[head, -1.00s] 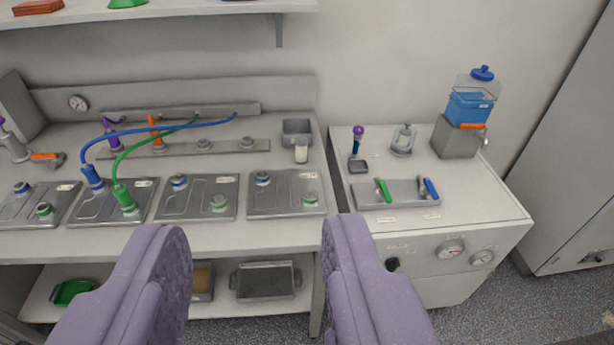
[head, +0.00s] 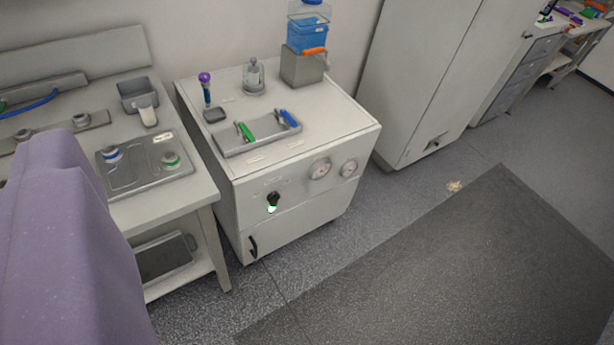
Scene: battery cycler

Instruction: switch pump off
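The pump cabinet (head: 300,215) is a white box unit right of the bench. Two round gauges (head: 320,168) sit right of the knob. One purple finger of my gripper (head: 70,250) fills the lower left; the other is out of frame. Bench shows beside the visible finger's tip, with no second finger against it, so my gripper looks open. It is apart from the knob, to its left in the picture.
On the cabinet top are a tray (head: 229,147) with green and blue handles, a purple-topped tool (head: 206,90) and a blue container (head: 307,38). A tall grey cabinet (head: 425,70) stands to the right. Open floor with a dark mat (head: 450,270) lies in front.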

